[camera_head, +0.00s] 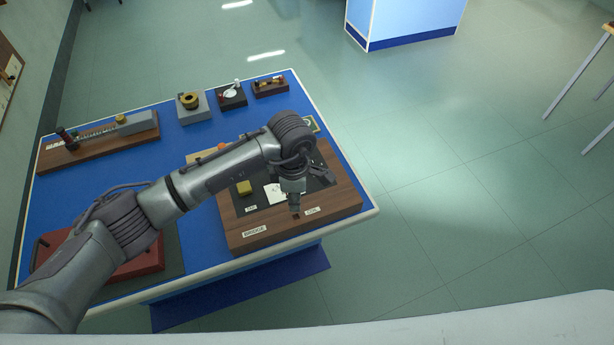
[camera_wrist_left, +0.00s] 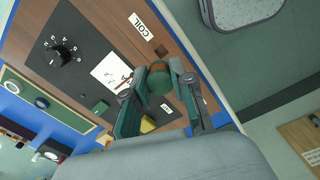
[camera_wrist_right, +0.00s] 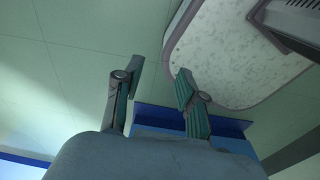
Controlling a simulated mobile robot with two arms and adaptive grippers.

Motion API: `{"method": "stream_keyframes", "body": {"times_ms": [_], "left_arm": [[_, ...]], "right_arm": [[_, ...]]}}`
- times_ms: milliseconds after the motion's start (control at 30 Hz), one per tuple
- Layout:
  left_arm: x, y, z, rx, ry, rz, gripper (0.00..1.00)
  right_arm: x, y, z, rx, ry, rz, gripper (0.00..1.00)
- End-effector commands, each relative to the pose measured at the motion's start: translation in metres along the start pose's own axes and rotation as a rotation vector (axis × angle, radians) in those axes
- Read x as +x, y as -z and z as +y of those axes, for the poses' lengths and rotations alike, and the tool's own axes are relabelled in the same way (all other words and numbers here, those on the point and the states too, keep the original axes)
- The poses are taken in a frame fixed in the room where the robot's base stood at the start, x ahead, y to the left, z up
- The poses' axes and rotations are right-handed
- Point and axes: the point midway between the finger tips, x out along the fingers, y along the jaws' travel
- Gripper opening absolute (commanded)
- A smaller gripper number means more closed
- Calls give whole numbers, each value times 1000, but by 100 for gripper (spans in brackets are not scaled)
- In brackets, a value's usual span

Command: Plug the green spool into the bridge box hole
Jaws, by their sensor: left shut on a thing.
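The bridge box (camera_head: 335,206) is a wooden box with a black panel and BRIDGE and COIL labels, near the right end of the blue bench. In the left wrist view, a small dark square hole (camera_wrist_left: 162,50) shows in its wood (camera_wrist_left: 180,62) beside the COIL label. My left gripper (camera_wrist_left: 160,84) is shut on the green spool (camera_wrist_left: 159,82), which has a reddish-brown band. The gripper (camera_head: 294,204) is over the box's front right part, the spool close to the hole; I cannot tell the height gap. My right gripper (camera_wrist_right: 160,80) is open and empty, away from the box.
Small instruments (camera_head: 191,104) stand along the bench's far edge. A long wooden apparatus (camera_head: 100,142) is at left. Open floor lies right of the bench.

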Motion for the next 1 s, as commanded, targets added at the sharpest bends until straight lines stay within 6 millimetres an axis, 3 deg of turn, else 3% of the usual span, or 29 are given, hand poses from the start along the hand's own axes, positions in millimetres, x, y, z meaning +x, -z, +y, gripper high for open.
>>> {"method": "stream_keyframes", "body": {"times_ms": [100, 367, 1000], "left_arm": [[1, 4, -2, 0, 0, 1, 0], [10, 3, -3, 1, 0, 0, 0], [39, 2, -2, 1, -1, 0, 0]], "right_arm": [[-3, 14, -4, 3, 5, 23, 40], [2, 25, -14, 9, 17, 37, 40], [16, 12, -6, 4, 7, 18, 40]]}}
